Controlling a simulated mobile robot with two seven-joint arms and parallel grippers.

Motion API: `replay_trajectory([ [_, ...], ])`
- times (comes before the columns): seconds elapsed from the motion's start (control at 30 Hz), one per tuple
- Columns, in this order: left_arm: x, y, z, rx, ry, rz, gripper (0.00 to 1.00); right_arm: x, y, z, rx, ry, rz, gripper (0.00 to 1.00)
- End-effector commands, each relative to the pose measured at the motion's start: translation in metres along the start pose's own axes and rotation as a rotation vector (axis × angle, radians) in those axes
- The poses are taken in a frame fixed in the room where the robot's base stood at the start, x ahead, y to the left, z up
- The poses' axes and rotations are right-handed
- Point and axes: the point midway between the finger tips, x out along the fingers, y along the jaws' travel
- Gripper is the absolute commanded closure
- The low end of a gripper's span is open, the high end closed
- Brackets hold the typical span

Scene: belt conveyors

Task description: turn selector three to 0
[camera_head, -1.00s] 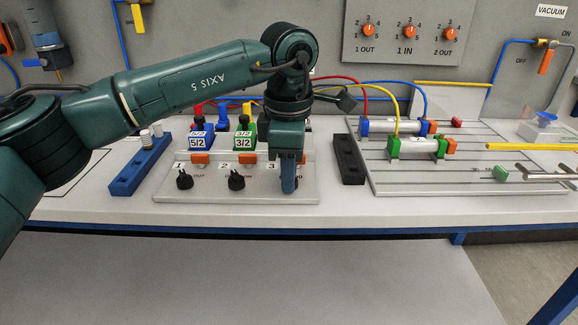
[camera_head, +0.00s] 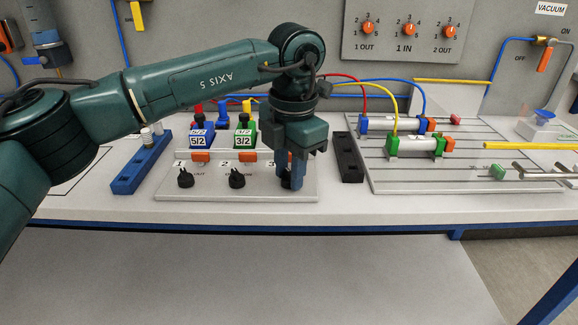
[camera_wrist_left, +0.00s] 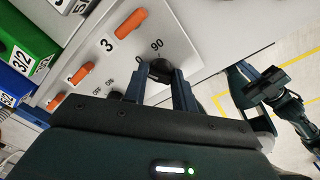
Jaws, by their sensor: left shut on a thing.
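Selector three (camera_head: 287,183) is a black knob on the right of the light grey panel (camera_head: 210,190), under the number 3. My left gripper (camera_head: 290,186) points down over it and is shut on it, one blue-grey finger on each side. In the left wrist view the knob (camera_wrist_left: 160,69) sits between the fingertips (camera_wrist_left: 157,76), with a "90" mark printed beside it. The knob is partly hidden, and I cannot tell where its pointer stands. A dark arm, seemingly my right one (camera_wrist_left: 262,88), shows at the right of the wrist view; its jaws are not clear.
Selector two (camera_head: 237,178) and selector one (camera_head: 185,178) stand to the left on the same panel. Orange tags (camera_head: 248,156) and blue and green valve blocks (camera_head: 243,138) lie behind. A black rail (camera_head: 348,158) stands close on the right. The table's front strip is clear.

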Motion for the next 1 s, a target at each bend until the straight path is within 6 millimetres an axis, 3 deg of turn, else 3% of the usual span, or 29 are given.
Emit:
replay_trajectory([
  [0.63,0.0000,-0.0022,0.0008,-0.046,0.002,-0.003,0.96,0.0009,0.0007,-0.0028,0.000,0.008,0.001,1.00],
  [0.67,0.0000,-0.0022,0.0008,-0.046,0.002,-0.003,0.71,0.0010,0.0007,-0.0029,0.000,0.008,0.001,1.00],
  [0.87,0.0000,-0.0013,0.0006,-0.047,0.002,-0.002,0.54,0.0013,0.0006,-0.0034,0.000,0.010,0.001,1.00],
  [1.0,0.0000,-0.0008,0.0004,-0.048,0.002,-0.001,0.53,0.0013,0.0004,-0.0033,0.000,0.009,0.001,1.00],
])
